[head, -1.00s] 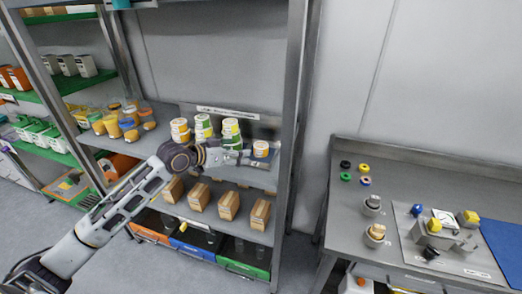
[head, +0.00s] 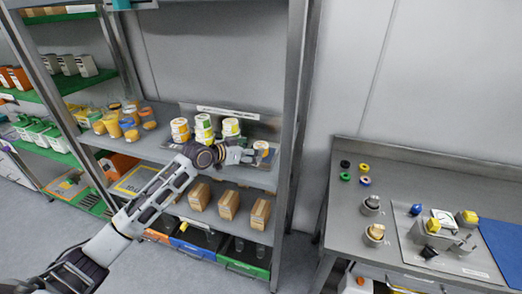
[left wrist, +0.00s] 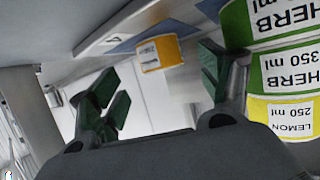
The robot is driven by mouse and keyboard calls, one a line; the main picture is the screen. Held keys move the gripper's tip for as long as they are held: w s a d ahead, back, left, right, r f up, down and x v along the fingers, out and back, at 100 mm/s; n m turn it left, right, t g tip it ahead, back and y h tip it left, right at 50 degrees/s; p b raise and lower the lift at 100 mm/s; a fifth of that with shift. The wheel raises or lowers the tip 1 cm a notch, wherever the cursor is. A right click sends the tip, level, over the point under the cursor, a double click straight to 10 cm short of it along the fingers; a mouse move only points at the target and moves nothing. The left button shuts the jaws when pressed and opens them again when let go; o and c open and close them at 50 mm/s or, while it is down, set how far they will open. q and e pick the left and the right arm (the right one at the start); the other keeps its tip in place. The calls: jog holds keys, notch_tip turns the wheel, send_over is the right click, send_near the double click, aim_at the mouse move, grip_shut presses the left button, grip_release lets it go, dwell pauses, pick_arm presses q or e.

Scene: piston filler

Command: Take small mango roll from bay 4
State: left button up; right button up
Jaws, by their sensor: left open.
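A small roll with an orange-yellow label (head: 261,149) stands alone at the right end of the middle shelf. In the left wrist view this roll (left wrist: 161,53) shows tilted, beyond and between my fingertips, not touched by them. Its label is too small to read. My left gripper (head: 243,155) is open and empty, just left of the roll and close to it; its green-padded fingers (left wrist: 160,85) are spread in the left wrist view. My right gripper is not in view.
Stacked rolls labelled HERB (left wrist: 284,70) and LEMON (left wrist: 293,117) stand close beside one finger. More stacked rolls (head: 203,127) stand left of the small roll. A metal shelf post (head: 290,140) rises at right. Cardboard boxes (head: 228,205) stand on the shelf below.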

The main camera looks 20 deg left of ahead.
aim_at(259, 146)
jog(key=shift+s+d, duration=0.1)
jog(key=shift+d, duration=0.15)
pick_arm(q)
jog(key=shift+w, duration=0.1)
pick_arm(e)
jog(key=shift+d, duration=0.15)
pick_arm(q)
jog(key=shift+w+d, duration=0.1)
jog(key=shift+w, duration=0.05)
jog(key=shift+p+x, duration=0.3)
jog(key=shift+x, duration=1.5)
jog(key=shift+w+d+f, duration=0.2)
jog(key=shift+w, duration=0.25)
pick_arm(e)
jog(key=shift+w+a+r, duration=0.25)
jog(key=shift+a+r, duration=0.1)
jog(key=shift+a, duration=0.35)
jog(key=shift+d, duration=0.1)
